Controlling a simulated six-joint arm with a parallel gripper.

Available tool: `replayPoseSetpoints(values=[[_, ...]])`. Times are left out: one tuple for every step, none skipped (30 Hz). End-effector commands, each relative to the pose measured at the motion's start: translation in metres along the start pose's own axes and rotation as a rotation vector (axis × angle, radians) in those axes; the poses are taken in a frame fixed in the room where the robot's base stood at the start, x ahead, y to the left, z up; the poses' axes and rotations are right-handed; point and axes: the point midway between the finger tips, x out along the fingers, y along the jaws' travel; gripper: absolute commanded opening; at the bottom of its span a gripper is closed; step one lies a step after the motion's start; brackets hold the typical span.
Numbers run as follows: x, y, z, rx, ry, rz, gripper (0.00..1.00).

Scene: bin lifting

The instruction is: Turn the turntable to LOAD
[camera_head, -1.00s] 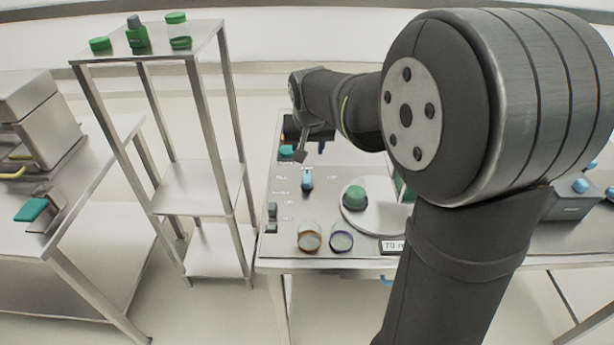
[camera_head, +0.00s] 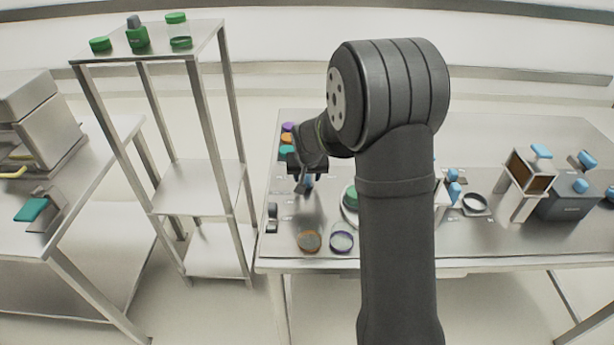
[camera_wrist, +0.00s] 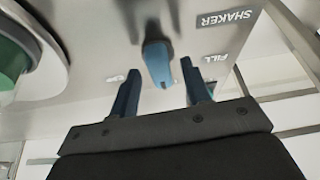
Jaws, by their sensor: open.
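The turntable is a pale disc (camera_head: 347,217) with a green-lidded jar (camera_head: 350,196) on it, partly hidden behind my arm. In the wrist view its edge (camera_wrist: 58,45) shows at the upper left, with green on it. A blue lever (camera_head: 309,183) stands on the bench panel left of the disc. In the wrist view the lever (camera_wrist: 157,60) lies between my gripper's two fingers, with visible gaps on both sides. My gripper (camera_wrist: 160,67) is open and points down at the panel. Labels reading SHAKER and FILL show beside the lever; a LOAD mark is not readable.
Two open round rings or lids (camera_head: 309,241) (camera_head: 341,241) lie near the bench's front edge. Black switches (camera_head: 272,217) sit at the bench's left edge. Coloured lids (camera_head: 287,140) are behind my gripper. A metal shelf (camera_head: 200,185) stands left; blue-topped devices (camera_head: 568,195) stand right.

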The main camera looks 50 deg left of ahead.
Motion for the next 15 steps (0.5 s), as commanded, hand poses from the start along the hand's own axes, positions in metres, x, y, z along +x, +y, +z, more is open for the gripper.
replayPoseSetpoints(values=[[0.0026, 0.0001, 0.0001, 0.000, -0.001, 0.000, 0.44], [0.0035, 0.0001, 0.0001, 0.000, 0.000, 0.000, 0.44], [0.0043, 0.0001, 0.0001, 0.000, 0.000, 0.000, 0.44], [0.0047, 0.0001, 0.0000, 0.000, 0.000, 0.000, 0.44], [0.0049, 0.0001, 0.0000, 0.000, 0.000, 0.000, 0.44], [0.0051, 0.0001, 0.0000, 0.000, 0.000, 0.000, 0.44], [0.0050, 0.0001, 0.0000, 0.000, 0.000, 0.000, 0.44], [0.0050, 0.0000, 0.0000, 0.000, 0.000, 0.000, 0.44], [0.0050, 0.0000, 0.0000, 0.000, 0.000, 0.000, 0.44], [0.0049, 0.0000, 0.0000, 0.000, 0.000, 0.000, 0.44], [0.0049, 0.0000, 0.0000, 0.000, 0.000, 0.000, 0.44], [0.0049, 0.0000, 0.0001, 0.000, 0.000, 0.000, 0.36], [0.0049, 0.0000, 0.0000, 0.000, 0.000, 0.000, 0.30], [0.0049, 0.0000, 0.0001, 0.000, 0.000, 0.000, 0.24], [0.0048, 0.0000, 0.0001, 0.000, 0.000, 0.000, 0.16]])
